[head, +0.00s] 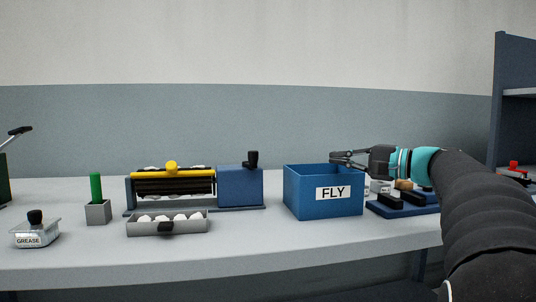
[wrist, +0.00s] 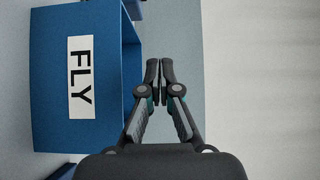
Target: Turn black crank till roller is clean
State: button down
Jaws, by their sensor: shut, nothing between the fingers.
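The black crank (head: 252,158) stands on top of the blue housing (head: 240,186) at the right end of the roller unit. A grey tray (head: 150,229) with several white tufts sits in front of the roller. My gripper (head: 335,158) is at the right, over the right side of the blue FLY box (head: 297,195), well apart from the crank. In the wrist view my gripper (wrist: 160,66) is shut and empty, with the FLY box (wrist: 50,120) beside it.
A grease tin (head: 36,238) and a green-handled tool in a grey holder (head: 98,215) stand on the left of the table (head: 260,250). A dark blue tray (head: 400,210) with black items lies right of the box. Shelving (head: 513,70) stands far right.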

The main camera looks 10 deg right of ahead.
aim_at(250, 158)
jog(key=s+a+x, duration=0.1)
jog(key=x, duration=0.7)
jog(key=s+a+p+x, duration=0.1)
jog(key=a+x, duration=0.1)
jog(key=x, duration=0.7)
jog(key=shift+a, duration=0.25)
jog(key=shift+s+f, duration=0.1)
jog(key=shift+s, duration=0.05)
